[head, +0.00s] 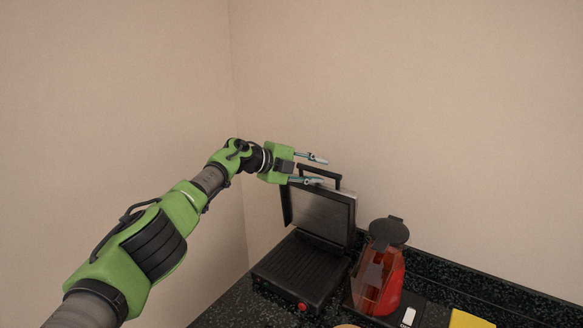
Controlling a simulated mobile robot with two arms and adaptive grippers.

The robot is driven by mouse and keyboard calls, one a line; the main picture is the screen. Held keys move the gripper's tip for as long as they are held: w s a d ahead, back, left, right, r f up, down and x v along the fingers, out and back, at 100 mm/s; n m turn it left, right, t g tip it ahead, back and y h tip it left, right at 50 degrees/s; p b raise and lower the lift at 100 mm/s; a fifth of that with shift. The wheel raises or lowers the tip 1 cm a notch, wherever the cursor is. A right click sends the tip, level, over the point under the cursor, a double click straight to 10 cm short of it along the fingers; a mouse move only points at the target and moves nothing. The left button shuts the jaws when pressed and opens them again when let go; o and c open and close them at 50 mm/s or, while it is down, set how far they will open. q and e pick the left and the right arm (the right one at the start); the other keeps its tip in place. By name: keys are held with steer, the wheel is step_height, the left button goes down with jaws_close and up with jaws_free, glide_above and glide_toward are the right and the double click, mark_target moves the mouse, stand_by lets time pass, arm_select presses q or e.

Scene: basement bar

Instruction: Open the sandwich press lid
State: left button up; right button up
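The sandwich press (302,270) stands on the dark counter in the head view, with a black ribbed lower plate and a red knob at its front. Its lid (320,215) is raised and stands nearly upright at the back, its inner plate facing me. The lid's black handle (322,170) is at the top. I cannot tell whether a finger touches the handle or lid. My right gripper is not in view.
A red appliance with a black round top (388,235) stands close to the right of the press. A yellow item (470,319) lies at the lower right on the counter (510,296). Plain beige walls meet in a corner behind the press.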

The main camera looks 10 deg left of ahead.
arm_select(q)
steer(key=shift+v, duration=1)
steer(key=v, duration=0.9)
steer(key=shift+s, duration=0.2)
steer(key=shift+f, duration=0.2)
